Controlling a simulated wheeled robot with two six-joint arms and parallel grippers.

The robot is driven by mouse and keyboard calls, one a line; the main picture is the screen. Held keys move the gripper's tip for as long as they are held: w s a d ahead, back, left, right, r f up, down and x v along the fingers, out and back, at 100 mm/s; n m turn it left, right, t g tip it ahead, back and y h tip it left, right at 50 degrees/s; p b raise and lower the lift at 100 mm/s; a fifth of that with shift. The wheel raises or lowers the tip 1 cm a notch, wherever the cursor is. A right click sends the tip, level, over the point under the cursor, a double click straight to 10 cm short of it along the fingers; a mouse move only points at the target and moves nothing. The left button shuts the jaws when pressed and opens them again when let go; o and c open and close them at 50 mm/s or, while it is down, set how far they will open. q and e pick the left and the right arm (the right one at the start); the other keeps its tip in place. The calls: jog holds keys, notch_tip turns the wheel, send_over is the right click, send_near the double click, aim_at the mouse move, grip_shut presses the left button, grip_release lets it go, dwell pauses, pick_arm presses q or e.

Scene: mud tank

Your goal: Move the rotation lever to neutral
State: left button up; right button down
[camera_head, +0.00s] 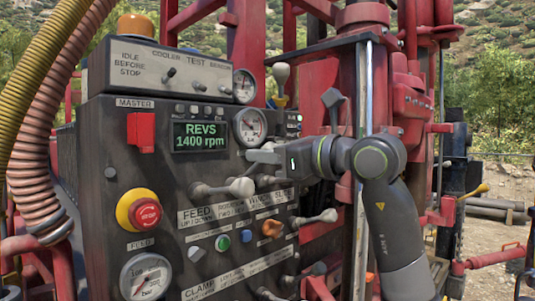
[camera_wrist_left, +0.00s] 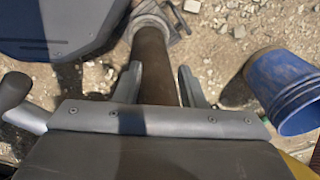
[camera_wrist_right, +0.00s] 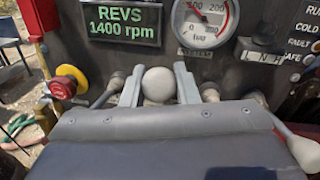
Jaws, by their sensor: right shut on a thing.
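The black control panel (camera_head: 100,200) carries a row of levers above the labels FEED, ROTATION, WINCH and SLEW. My right gripper (camera_head: 264,157) reaches in from the right in the head view. In the right wrist view its fingers are shut on a pale round knob (camera_wrist_right: 158,85), second from the left in the row, which appears to be the rotation lever's. In the head view the gripper hides this knob. The feed lever (camera_head: 225,188) sticks out to the left of it. My left gripper (camera_wrist_left: 160,88) shows only in its wrist view, fingers apart, with a brown pipe below between them.
A green screen (camera_head: 201,136) reads REVS 1400 rpm. A red emergency button (camera_head: 146,213) is at the panel's left. Another lever (camera_head: 315,218) sticks out low on the right. Thick hoses (camera_head: 42,120) hang at the left. A blue bucket (camera_wrist_left: 288,88) lies near my left gripper.

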jog(key=shift+t+y, duration=0.8)
jog(key=shift+y, duration=0.1)
jog(key=f+b, duration=0.1)
jog(key=b, duration=0.2)
jog(key=s+d+f+b, duration=0.1)
jog(key=f+b, duration=0.1)
jog(key=b, duration=0.2)
jog(key=f+b, duration=0.1)
jog(key=b, duration=0.3)
jog(key=shift+s+d+f, duration=0.25)
jog(key=shift+f, duration=0.15)
jog(key=c, duration=1.1)
grip_release()
jog(key=shift+r, duration=0.1)
jog(key=shift+s+d, duration=0.1)
jog(key=shift+b+v, duration=2.9)
jog(key=shift+v, duration=5.8)
